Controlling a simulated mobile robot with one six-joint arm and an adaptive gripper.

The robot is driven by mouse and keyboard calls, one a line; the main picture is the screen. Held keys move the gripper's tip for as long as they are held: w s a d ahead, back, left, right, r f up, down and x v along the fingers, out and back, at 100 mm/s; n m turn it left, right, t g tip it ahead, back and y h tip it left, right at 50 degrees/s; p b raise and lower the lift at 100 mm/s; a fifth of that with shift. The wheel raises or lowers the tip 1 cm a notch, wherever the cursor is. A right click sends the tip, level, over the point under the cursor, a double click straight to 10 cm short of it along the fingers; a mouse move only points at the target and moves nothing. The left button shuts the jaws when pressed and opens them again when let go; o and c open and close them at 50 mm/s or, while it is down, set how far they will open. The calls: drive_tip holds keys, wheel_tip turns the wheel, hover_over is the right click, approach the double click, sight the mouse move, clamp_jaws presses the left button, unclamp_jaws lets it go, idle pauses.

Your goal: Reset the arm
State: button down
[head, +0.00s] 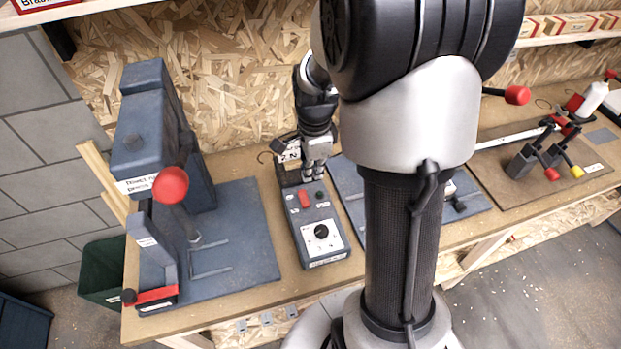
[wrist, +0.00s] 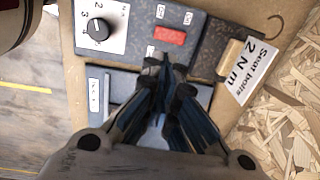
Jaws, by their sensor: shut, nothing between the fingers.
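My gripper (head: 312,172) is shut and empty at the back end of a grey control box (head: 325,252) on the bench. In the wrist view my gripper (wrist: 168,75) points at the control box (wrist: 140,12), close to its red switch (wrist: 171,35). I cannot tell whether the fingertips touch the box. The black knob (head: 321,231) on a white dial plate is at the box's front end. A tag reading "Seat bolts 2 Nm" (wrist: 247,70) lies beside the box's dark end. My arm's large links hide the bench's middle.
A blue-grey press (head: 150,150) with a red ball handle (head: 171,185) stands to the left. Right of my arm, a brown board (head: 545,165) carries toggle clamps. An OSB wall (head: 240,80) rises close behind my gripper. A green bin (head: 103,270) stands on the floor left.

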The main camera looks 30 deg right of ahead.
drive_tip(key=s+a+r+n+t+b, duration=0.2)
drive_tip(key=s+a+r+n, duration=0.6)
drive_tip(key=a+r+n, duration=0.3)
drive_tip(key=s+a+r+n+t+b, duration=0.1)
drive_tip(key=s+a+n, duration=0.3)
drive_tip(key=s+n, duration=0.6)
drive_tip(key=shift+r+t, duration=0.4)
